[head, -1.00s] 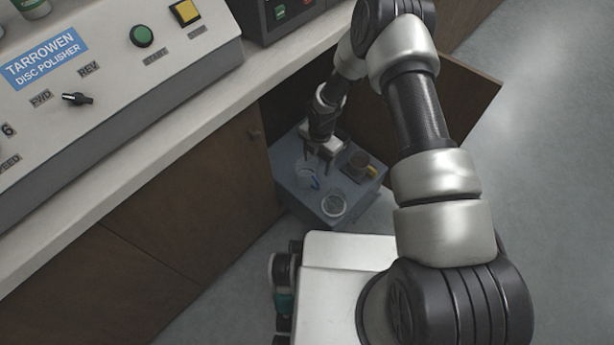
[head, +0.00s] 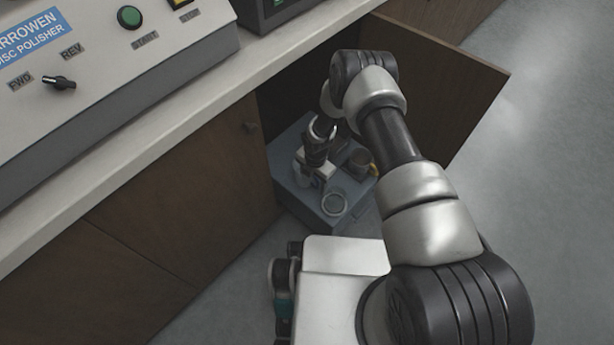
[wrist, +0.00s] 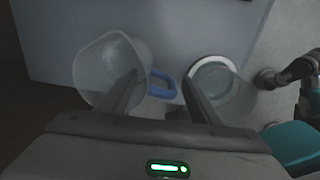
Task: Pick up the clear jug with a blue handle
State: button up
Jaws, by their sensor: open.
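The clear jug (wrist: 105,62) with a blue handle (wrist: 162,84) stands on a grey-blue surface in the wrist view, left of centre. My gripper (wrist: 158,90) is open, its two fingers pointing over the surface. The left finger overlaps the jug's right side in the picture, and the blue handle shows between the fingers. I cannot tell whether any finger touches the jug. In the head view my gripper (head: 316,172) is low over the surface and largely hides the jug.
A clear round container with a white rim (wrist: 212,70) stands close to the right finger. The grey-blue surface (head: 290,191) sits by the cabinet, with an open door (head: 450,85) at right.

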jog(key=shift+f, duration=0.65)
jog(key=shift+w, duration=0.1)
jog(key=c, duration=1.4)
jog(key=shift+r, duration=0.1)
jog(key=shift+r, duration=0.1)
jog(key=shift+r+p, duration=1.55)
jog(key=shift+r, duration=3.3)
